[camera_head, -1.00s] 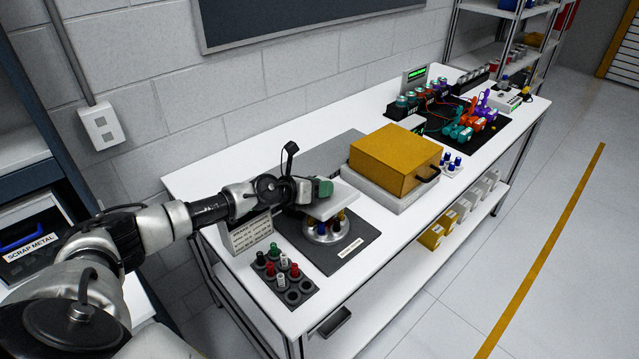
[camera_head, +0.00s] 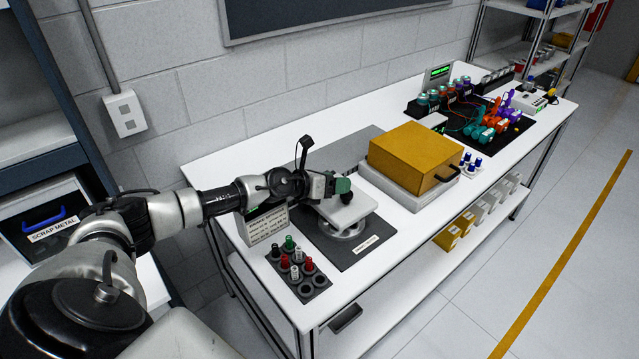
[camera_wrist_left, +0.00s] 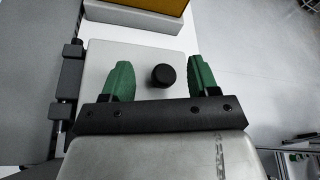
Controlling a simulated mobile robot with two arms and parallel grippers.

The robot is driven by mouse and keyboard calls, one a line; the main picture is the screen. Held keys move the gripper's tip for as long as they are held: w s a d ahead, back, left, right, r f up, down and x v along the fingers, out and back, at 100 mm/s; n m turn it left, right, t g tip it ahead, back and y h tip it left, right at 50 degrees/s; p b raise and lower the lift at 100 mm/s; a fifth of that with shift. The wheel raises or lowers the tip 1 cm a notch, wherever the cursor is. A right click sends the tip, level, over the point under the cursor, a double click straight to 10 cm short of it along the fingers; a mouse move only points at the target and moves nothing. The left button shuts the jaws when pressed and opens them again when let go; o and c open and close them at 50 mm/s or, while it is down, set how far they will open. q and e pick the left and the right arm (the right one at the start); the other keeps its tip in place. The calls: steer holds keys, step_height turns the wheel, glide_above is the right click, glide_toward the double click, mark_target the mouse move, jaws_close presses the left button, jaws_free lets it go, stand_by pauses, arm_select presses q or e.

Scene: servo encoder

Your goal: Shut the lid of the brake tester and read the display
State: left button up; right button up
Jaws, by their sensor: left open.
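A pale square plate (camera_head: 352,211) with a black knob (camera_wrist_left: 162,75) lies over a round metal base (camera_head: 345,233); I take the plate for the tester's lid. It looks about level, but I cannot tell whether it is fully seated. A dark hinge (camera_wrist_left: 68,85) runs along its left side in the wrist view. My left gripper (camera_head: 343,188) is just above the plate. In the wrist view its green fingers (camera_wrist_left: 160,80) are open on either side of the knob, apart from it. A small lit green display (camera_head: 441,71) stands at the back of the bench; its text is too small to read.
A yellow box (camera_head: 414,158) with a black handle sits on a white base (camera_head: 375,175) right of the plate. A black rack (camera_head: 300,278) holds red, white and green pegs in front. A printed sign (camera_head: 265,225) stands close by my arm. Coloured clamps (camera_head: 495,125) lie farther back.

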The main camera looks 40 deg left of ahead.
arm_select(q)
steer(key=b+v, duration=0.3)
steer(key=v, duration=0.6)
steer(key=shift+s, duration=0.2)
steer(key=shift+r, duration=0.1)
stand_by(0.8)
